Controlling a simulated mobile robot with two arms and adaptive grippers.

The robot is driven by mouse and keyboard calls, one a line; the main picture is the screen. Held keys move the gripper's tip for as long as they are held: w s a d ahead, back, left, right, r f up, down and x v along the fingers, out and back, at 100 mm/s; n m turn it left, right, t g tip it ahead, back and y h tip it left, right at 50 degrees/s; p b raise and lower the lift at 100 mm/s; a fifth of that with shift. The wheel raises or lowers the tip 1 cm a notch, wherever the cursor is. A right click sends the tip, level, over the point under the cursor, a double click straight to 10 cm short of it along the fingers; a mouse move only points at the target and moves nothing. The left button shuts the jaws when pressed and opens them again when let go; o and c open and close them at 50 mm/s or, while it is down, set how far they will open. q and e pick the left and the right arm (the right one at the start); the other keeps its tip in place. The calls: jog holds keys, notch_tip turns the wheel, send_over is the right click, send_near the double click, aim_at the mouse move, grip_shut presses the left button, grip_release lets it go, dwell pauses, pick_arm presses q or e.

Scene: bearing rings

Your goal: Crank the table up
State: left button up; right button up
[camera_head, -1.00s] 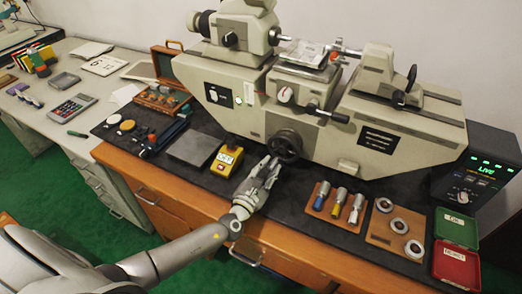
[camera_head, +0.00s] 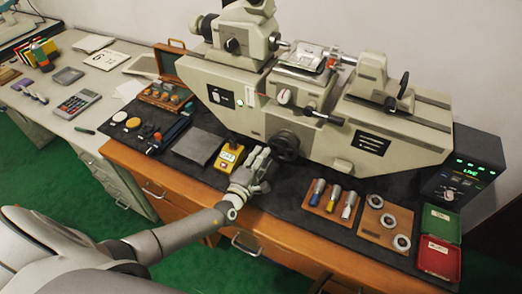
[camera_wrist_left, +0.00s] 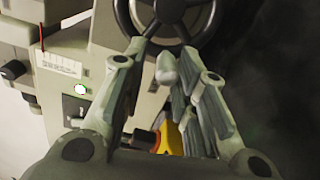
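The dark handwheel (camera_head: 286,145) is on the front of the large beige measuring machine, below its small table (camera_head: 303,62). Its rim and spokes show at the top of the left wrist view (camera_wrist_left: 172,18). My left gripper (camera_head: 262,162) is just in front of and left of the wheel. In the left wrist view its fingers (camera_wrist_left: 165,62) are spread, with a light rounded knob (camera_wrist_left: 166,69) in the gap between them. The knob looks like the wheel's crank handle, and I cannot tell whether a finger touches it. My right gripper is out of view.
A yellow device (camera_head: 229,157) stands close left of my left gripper, beside a dark flat plate (camera_head: 198,146). A wooden holder with colored plugs (camera_head: 334,199) and a board with rings (camera_head: 387,222) lie to the right.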

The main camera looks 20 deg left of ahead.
pick_arm(q)
jog(key=s+m+p, duration=0.1)
jog(key=s+p, duration=0.2)
jog(key=s, duration=0.5)
jog(key=shift+s+a+r, duration=0.15)
jog(key=shift+s+r, duration=0.15)
jog(key=shift+r, duration=0.05)
jog(key=shift+w, duration=0.1)
dwell(0.4)
